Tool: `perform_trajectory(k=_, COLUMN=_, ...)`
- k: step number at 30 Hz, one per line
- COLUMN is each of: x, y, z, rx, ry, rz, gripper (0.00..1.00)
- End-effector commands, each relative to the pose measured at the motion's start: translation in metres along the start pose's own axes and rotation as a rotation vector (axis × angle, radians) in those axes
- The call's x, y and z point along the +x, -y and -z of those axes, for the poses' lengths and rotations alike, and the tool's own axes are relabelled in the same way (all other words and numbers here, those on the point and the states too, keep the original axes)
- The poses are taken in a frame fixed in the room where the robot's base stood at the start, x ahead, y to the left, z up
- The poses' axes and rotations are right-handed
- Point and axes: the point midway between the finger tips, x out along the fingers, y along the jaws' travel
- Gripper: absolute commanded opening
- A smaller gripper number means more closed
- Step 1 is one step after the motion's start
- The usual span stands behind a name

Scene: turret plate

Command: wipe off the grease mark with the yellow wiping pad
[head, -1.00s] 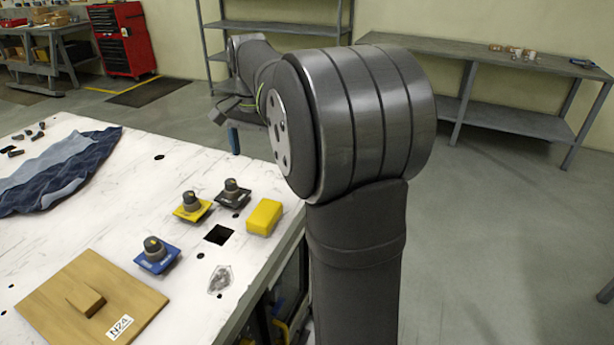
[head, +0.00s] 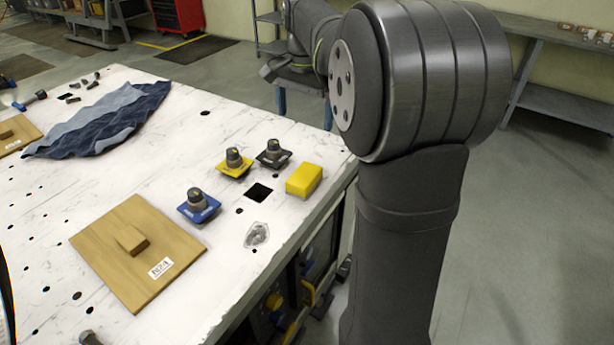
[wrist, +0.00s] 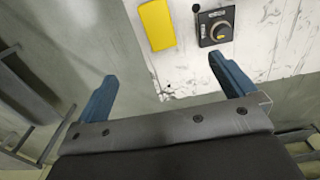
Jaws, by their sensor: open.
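The yellow wiping pad (head: 304,180) lies on the white table near its right edge; it also shows at the top of the wrist view (wrist: 157,25). A grey, glossy smudge, which looks like the grease mark (head: 257,234), is on the table nearer the camera than the pad. My gripper (wrist: 162,69) is open and empty, its two blue fingers apart. In the head view my gripper (head: 305,112) hangs past the table's edge, beyond the pad and away from it. The wrist view does not show the smudge.
Knobs on yellow (head: 234,163), black (head: 272,154) and blue (head: 199,206) plates stand near the pad, beside a square hole (head: 258,192). A wooden board (head: 120,270) with a block lies front left. A blue cloth (head: 100,120) lies farther back. Bare tabletop surrounds the smudge.

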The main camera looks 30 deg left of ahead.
Motion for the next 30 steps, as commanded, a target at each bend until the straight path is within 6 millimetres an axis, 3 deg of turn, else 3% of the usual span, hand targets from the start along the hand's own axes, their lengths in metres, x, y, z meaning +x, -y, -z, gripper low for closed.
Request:
perform_trajectory(k=11, x=0.0, y=0.0, z=0.0, rx=0.0, ry=0.0, rz=0.0, gripper=1.0)
perform_trajectory(k=13, x=0.002, y=0.0, z=0.0, rx=-0.001, ry=0.001, rz=-0.001, gripper=0.88)
perform_trajectory(k=16, x=0.028, y=0.0, z=-0.001, rx=-0.013, ry=0.005, rz=-0.005, gripper=0.69)
perform_trajectory(k=21, x=0.082, y=-0.001, z=-0.005, rx=-0.044, ry=0.004, rz=-0.004, gripper=0.69)
perform_trajectory(k=30, x=0.111, y=-0.002, z=-0.005, rx=-0.051, ry=0.001, rz=-0.001, gripper=0.69)
